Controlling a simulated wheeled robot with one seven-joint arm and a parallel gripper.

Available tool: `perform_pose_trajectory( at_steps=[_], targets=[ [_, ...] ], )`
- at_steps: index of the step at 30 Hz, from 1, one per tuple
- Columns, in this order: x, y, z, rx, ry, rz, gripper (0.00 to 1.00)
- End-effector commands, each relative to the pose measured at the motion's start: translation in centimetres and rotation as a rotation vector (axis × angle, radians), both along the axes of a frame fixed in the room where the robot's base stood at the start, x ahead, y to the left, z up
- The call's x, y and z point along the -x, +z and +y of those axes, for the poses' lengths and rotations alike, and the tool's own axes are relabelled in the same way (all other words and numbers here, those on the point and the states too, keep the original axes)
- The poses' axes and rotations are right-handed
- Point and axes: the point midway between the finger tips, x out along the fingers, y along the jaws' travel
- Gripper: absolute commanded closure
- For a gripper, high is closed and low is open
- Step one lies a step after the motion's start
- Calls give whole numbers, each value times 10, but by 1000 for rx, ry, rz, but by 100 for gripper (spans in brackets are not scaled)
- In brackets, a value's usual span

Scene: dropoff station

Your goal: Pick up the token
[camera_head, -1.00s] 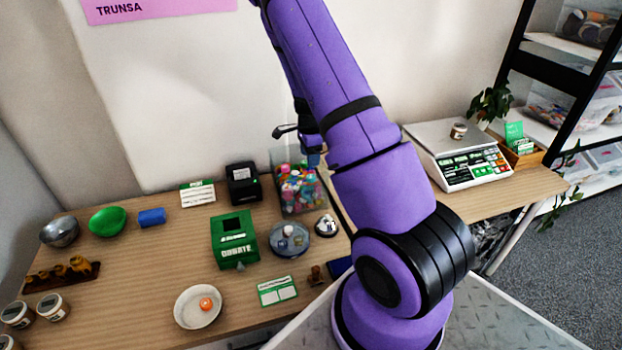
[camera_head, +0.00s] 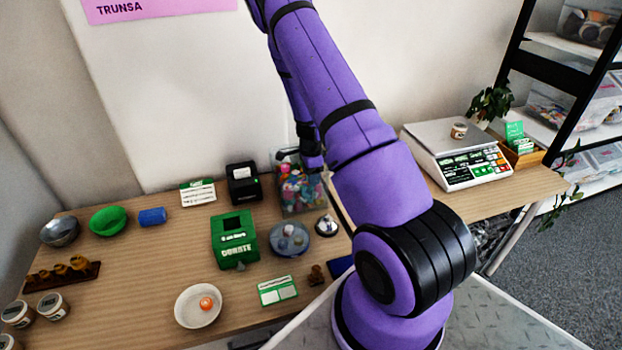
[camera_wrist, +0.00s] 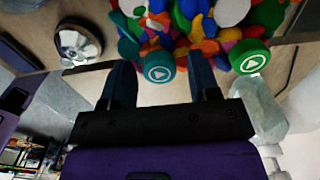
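A clear bin (camera_head: 298,206) heaped with colourful pieces stands at the back of the table in the head view. In the wrist view, a teal round token (camera_wrist: 158,66) with a white triangle mark shows just past my fingertips, roughly between them. A similar green token (camera_wrist: 250,62) shows to its right, beyond the right finger. I cannot tell which is meant. My gripper (camera_wrist: 162,80) is open, its two dark fingers apart with nothing held between them. In the head view, my arm hides most of the gripper near the bin.
A green donation box (camera_head: 234,240), a grey round dish (camera_head: 275,247) and a silver bell (camera_head: 327,226) stand close to the bin. A black card terminal (camera_head: 243,184) is left of it. A white bowl (camera_head: 181,312) is at the front. A scale (camera_head: 440,150) stands at right.

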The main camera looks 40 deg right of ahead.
Motion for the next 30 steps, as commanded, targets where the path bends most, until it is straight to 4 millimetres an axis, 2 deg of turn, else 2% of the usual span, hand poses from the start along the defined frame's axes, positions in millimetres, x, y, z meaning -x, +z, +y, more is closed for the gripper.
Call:
perform_pose_trajectory(
  at_steps=[1, 5, 6, 15, 19, 23, 30],
  targets=[
    [0, 0, 0, 0, 0, 0, 56],
    [0, 0, 0, 0, 0, 0, 86],
    [0, 0, 0, 0, 0, 0, 91],
    [0, 1, 0, 0, 0, 0, 91],
    [-1, 8, 0, 0, 1, -1, 91],
    [-1, 27, 0, 1, 1, -3, 91],
    [-1, 72, 1, 0, 2, -2, 91]
  ],
)
